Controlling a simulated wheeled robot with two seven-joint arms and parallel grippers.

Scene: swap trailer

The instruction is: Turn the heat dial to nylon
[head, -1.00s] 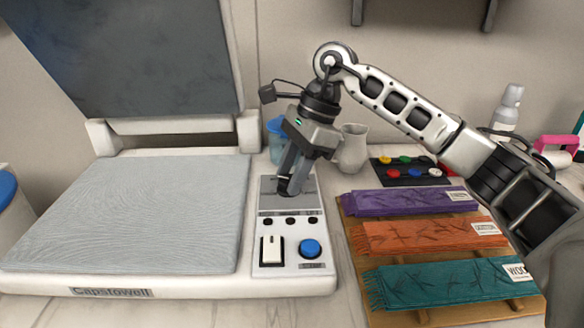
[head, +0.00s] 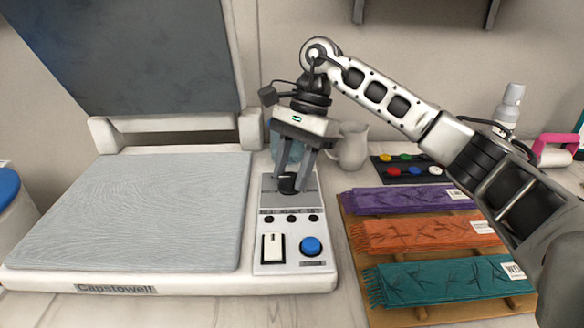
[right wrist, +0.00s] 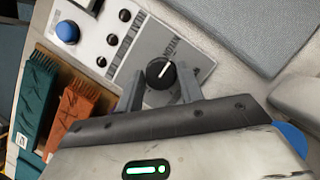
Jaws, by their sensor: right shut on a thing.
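The heat dial (right wrist: 161,73) is a round black knob with a white pointer line, on the grey panel of the ironing press. In the head view the dial (head: 288,184) shows as a black knob between my right fingertips. My right gripper (head: 290,182) points down over the panel with its fingers on either side of the dial, shut on it. In the right wrist view the fingers (right wrist: 160,88) flank the knob. The white pointer line aims up and right in that view. My left gripper is not in view.
The panel also has a white rocker switch (head: 273,248), a blue button (head: 311,247) and small black knobs. The press bed (head: 130,210) lies left, its lid raised. Purple (head: 410,200), orange (head: 425,235) and teal (head: 440,280) scarves lie right. A pitcher (head: 353,147) stands behind.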

